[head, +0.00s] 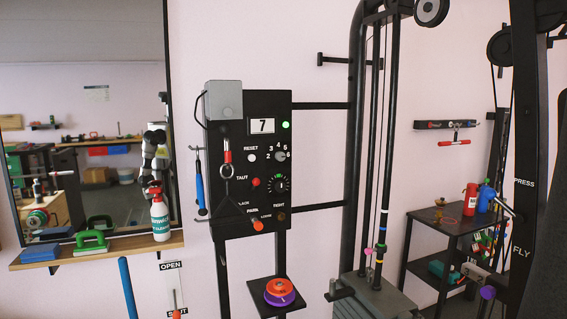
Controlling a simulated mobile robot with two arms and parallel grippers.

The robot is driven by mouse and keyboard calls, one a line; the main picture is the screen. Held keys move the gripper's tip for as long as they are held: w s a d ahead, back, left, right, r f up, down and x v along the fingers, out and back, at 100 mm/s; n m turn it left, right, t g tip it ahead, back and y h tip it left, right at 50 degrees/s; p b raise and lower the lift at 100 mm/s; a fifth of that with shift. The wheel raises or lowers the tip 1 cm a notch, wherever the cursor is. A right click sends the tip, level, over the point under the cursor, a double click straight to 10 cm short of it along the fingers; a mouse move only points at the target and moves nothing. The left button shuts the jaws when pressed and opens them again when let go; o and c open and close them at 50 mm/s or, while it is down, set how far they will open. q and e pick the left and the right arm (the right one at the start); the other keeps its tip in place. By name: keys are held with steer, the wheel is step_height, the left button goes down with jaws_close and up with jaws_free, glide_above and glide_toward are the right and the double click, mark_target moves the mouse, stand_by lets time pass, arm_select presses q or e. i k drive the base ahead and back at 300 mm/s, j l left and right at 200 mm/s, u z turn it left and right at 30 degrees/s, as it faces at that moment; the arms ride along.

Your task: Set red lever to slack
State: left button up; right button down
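A black control panel (268,110) stands on posts in the middle of the head view. A small red knob (256,182) sits on it, close to the TAUT label. Lower down, a second red knob (258,225) on a short stick points down and right, by the PARK label. I cannot tell from this view which red knob is the red lever. Neither of my grippers shows directly.
A grey box (223,99) juts from the panel's upper left. A blue-handled tool (199,187) hangs left of it. A small stand (262,284) below holds red and purple discs. A mirror shelf (120,246) with a spray bottle (160,215) is at left.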

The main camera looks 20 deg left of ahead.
mark_target(256, 182)
steer(key=i+j, duration=0.6)
steer(key=j, duration=0.25)
steer(key=i+j+z, duration=0.1)
steer(key=i+j, duration=0.45)
steer(key=j, duration=0.3)
steer(key=i+j+z, duration=0.1)
steer(key=i+j, duration=0.2)
steer(key=j, duration=0.15)
